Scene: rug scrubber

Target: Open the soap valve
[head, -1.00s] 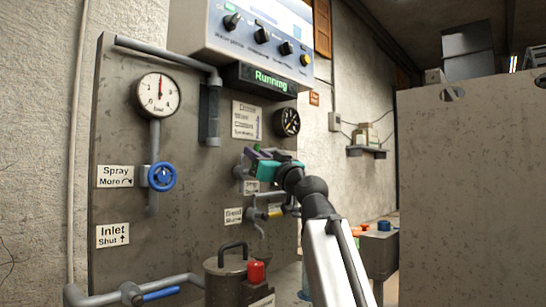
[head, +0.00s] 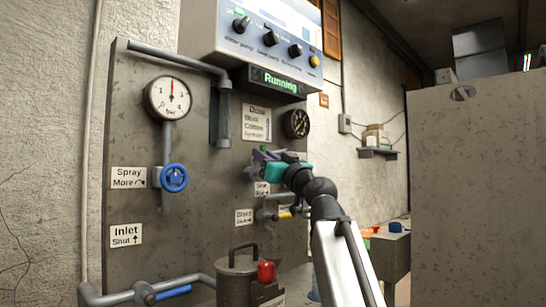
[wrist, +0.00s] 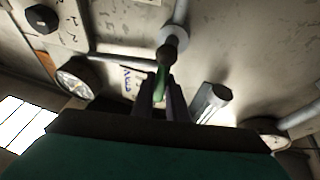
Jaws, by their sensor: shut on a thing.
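The soap valve's green handle (wrist: 161,80) shows in the wrist view, sticking out from a grey pipe fitting (wrist: 172,42). My gripper (wrist: 160,95) is shut on this handle, with its dark fingers on either side of it. In the head view my gripper (head: 260,154) is at the middle of the panel, above a small white label (head: 262,189). Only a bit of green shows at the fingertips there, and the fingers and teal gripper body hide most of the valve. I cannot tell the handle's exact angle.
The grey panel (head: 140,85) also carries a pressure gauge (head: 168,98), a blue spray wheel (head: 173,178), a blue-handled inlet valve (head: 172,292) and a dark gauge (head: 296,123). A control box (head: 270,45) reads "Running". A lidded pot (head: 236,280) with a red knob stands below.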

